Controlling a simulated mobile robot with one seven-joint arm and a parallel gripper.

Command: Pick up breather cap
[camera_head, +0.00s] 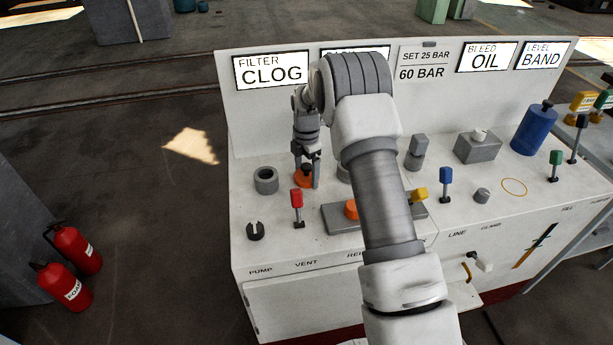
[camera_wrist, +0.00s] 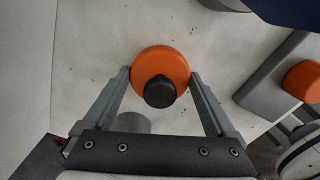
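An orange disc with a black knob, which looks like the breather cap (camera_head: 303,181), sits on the white bench top at left of centre. In the wrist view the orange cap (camera_wrist: 143,66) lies between the fingertips, with its black knob towards the camera. My gripper (camera_head: 306,176) points down over it. In the wrist view my gripper (camera_wrist: 160,75) is open, one finger on each side of the cap. The fingertips are very close to its rim; I cannot tell whether they touch it. My arm hides part of the bench behind and right of the cap.
A grey ring (camera_head: 265,180) stands left of the cap, and a red-topped post (camera_head: 297,200) in front. A grey block with an orange piece (camera_head: 351,209) is to the right. A blue cylinder (camera_head: 533,130) stands far right. An upright sign panel (camera_head: 280,100) runs behind.

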